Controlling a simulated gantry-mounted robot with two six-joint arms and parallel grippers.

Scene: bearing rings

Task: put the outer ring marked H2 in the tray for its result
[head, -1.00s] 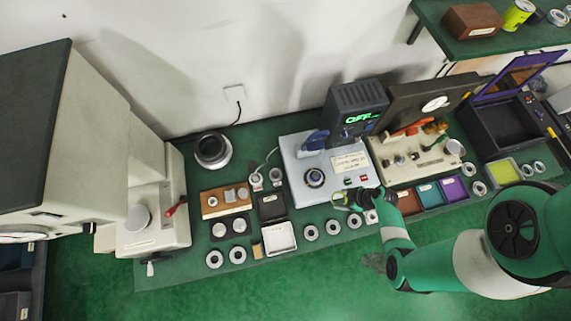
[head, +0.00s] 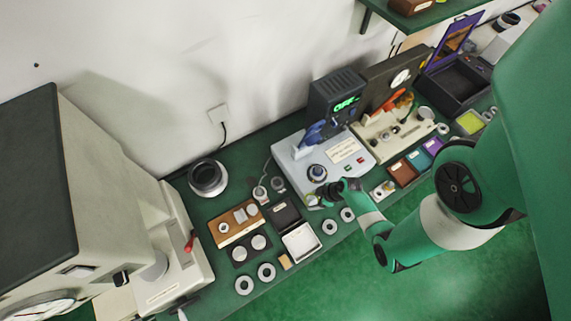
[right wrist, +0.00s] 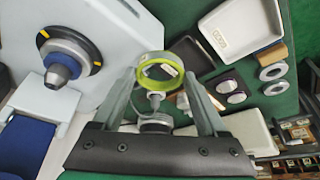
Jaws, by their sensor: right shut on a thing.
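My right gripper (head: 318,196) is shut on a ring. In the right wrist view the ring (right wrist: 143,77) sits between the two fingertips, pale outside with a yellow-green inner band. No H2 marking is readable on it. The gripper holds it over the front of the light grey device (head: 286,154), near its dark round knob (head: 317,172). Small brown (head: 401,171), teal (head: 418,159) and purple (head: 433,146) trays stand to the right. A white tray (head: 318,248) and a black tray (head: 272,208) stand to the left. My left gripper is not in view.
Loose rings lie along the front edge, such as this one (head: 330,227) and this one (head: 244,285). A black pad (head: 236,251) with pale discs lies left. A large press-like machine (head: 185,250) fills the left end. A yellow-green tray (head: 469,122) stands far right.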

